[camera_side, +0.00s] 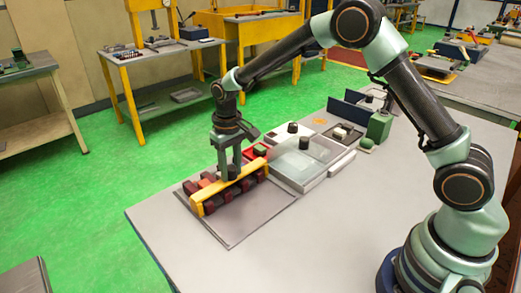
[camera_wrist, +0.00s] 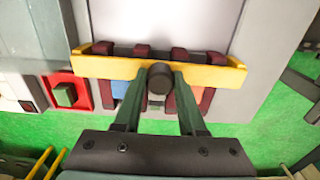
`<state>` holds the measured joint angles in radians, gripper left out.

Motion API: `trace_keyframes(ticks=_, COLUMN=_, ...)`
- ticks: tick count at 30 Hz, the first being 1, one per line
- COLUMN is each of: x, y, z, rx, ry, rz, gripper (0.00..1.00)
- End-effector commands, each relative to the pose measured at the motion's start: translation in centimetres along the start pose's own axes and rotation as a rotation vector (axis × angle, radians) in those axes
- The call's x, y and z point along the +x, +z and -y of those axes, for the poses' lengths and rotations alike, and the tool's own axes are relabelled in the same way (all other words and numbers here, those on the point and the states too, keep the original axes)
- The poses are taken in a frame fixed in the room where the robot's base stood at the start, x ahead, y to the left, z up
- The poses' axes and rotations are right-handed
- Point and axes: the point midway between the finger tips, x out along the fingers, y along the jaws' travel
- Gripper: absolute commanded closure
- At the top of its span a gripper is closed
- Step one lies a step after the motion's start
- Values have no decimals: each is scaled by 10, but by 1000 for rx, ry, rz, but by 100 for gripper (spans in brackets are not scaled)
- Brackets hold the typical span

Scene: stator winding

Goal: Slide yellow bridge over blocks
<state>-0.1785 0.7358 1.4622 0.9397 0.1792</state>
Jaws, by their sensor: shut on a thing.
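The yellow bridge (camera_side: 228,187) is a long bar with a raised lip at each end. It lies across a row of dark red blocks (camera_side: 190,188) on a grey mat; I cannot tell whether it touches them. My gripper (camera_side: 230,172) points down and is shut on the middle of the bridge. In the wrist view the bridge (camera_wrist: 100,67) runs left to right, and my gripper (camera_wrist: 158,85) is at its dark round knob. Dark red blocks (camera_wrist: 180,53) show on both sides of the bar, with orange and blue pieces between them. The gripper hides part of the blocks.
A red tray with a green button (camera_wrist: 64,94) lies left of the blocks in the wrist view. A clear-lidded box (camera_side: 300,160) stands right of the mat (camera_side: 235,238), with a green block (camera_side: 379,126) beyond. The table's front (camera_side: 300,255) is clear.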

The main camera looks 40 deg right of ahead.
Motion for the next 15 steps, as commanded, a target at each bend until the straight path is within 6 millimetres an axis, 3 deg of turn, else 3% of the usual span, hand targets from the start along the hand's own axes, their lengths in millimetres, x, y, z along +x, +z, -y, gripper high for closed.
trace_keyframes(ticks=15, x=6, y=-20, z=3, rx=-8, ry=2, rz=11, gripper=91)
